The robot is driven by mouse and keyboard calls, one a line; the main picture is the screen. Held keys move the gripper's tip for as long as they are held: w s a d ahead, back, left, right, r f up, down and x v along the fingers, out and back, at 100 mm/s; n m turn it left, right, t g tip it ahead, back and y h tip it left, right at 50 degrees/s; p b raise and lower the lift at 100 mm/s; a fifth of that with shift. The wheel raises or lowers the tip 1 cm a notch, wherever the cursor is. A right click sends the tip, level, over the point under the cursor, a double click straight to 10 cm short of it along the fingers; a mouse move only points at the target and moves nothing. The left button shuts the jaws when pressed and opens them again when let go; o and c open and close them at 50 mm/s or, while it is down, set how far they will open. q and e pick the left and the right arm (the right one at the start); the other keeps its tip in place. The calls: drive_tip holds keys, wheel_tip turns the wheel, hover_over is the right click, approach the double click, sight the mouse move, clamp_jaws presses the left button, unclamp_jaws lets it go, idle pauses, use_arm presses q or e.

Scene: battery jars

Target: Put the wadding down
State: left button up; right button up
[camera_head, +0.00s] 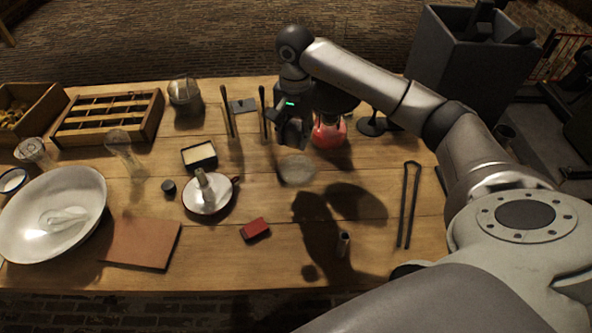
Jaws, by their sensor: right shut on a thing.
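My right gripper (293,143) points down over the back middle of the table and is shut. A pale, soft-edged piece that looks like the wadding (297,169) shows just below its fingertips. The fingers and the dark gripper body hide where they meet, and I cannot tell whether the piece touches the table. A jar with red contents (329,133) stands close to the right of the gripper, partly hidden by my arm. My left gripper is not in view.
A candlestick in a white dish (207,200), a red box (255,229), and a small metal cylinder (343,244) stand in front. Tongs (408,205) lie right. A large white basin (85,203) and brown book (142,243) are left. Bare wood lies front centre.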

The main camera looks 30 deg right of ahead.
drive_tip(key=p, duration=0.1)
hover_over(296, 169)
wheel_tip(296, 169, down, 6)
drive_tip(key=shift+a+f, duration=0.1)
drive_tip(key=shift+f, duration=0.05)
wheel_tip(296, 169, down, 4)
drive_tip(key=shift+r+p, duration=0.15)
drive_tip(key=shift+p, duration=0.25)
drive_tip(key=shift+f, duration=0.25)
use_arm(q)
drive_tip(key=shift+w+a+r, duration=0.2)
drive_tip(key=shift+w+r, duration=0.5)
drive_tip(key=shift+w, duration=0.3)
use_arm(e)
drive_tip(key=o, duration=1)
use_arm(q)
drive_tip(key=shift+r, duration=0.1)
